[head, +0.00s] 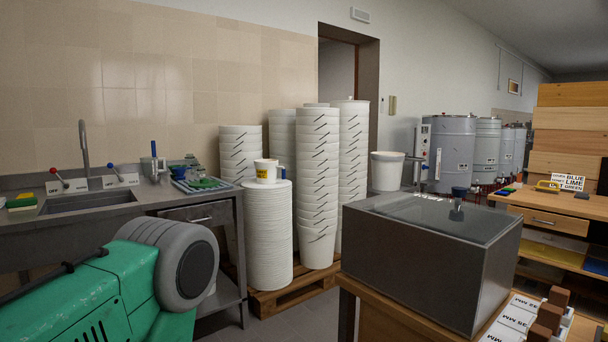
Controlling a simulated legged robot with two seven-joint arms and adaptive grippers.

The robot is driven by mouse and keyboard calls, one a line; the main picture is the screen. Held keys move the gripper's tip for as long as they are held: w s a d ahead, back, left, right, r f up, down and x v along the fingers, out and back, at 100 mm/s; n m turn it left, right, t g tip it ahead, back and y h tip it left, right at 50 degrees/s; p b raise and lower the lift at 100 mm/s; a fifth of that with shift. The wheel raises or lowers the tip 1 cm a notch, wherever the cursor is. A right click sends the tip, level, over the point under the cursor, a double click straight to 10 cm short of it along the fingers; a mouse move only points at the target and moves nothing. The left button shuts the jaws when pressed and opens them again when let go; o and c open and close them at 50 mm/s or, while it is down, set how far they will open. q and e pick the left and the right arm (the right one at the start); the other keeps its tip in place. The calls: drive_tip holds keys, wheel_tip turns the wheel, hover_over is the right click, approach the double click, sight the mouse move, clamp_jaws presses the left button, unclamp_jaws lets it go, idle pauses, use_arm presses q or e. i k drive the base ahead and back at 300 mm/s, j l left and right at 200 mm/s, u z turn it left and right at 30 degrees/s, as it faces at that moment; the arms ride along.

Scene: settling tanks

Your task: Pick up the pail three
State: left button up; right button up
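White pails stand in tall nested stacks on a wooden pallet (268,303). They include a left stack (240,150), a front stack (317,190) and a back right stack (353,150). In front is a shorter column of white lids (266,235). A small white pail (266,172) with a yellow label sits on top of it. A single white pail (387,171) stands apart, behind the dark metal box. I cannot read a number three on any pail. Neither of my grippers shows in the head view.
A steel sink bench (100,200) with a tray (200,184) is at left. A dark metal box (430,255) with a clear lid stands on a table at front right. A wooden desk (560,203) and steel tanks (452,150) are behind it. A narrow floor strip is free before the pallet.

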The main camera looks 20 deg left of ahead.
sight(265, 169)
drive_tip(key=i+j+u, duration=0.85)
drive_tip(key=i+u, duration=0.15)
drive_tip(key=i, duration=0.15)
drive_tip(key=i+u, duration=0.35)
drive_tip(key=i+l+z, duration=0.1)
drive_tip(key=i+z, duration=0.3)
drive_tip(key=i+j+z, duration=0.15)
drive_tip(key=i+z, duration=0.25)
drive_tip(key=i, duration=0.25)
drive_tip(key=i+j+z, duration=0.2)
drive_tip(key=i+z, duration=0.25)
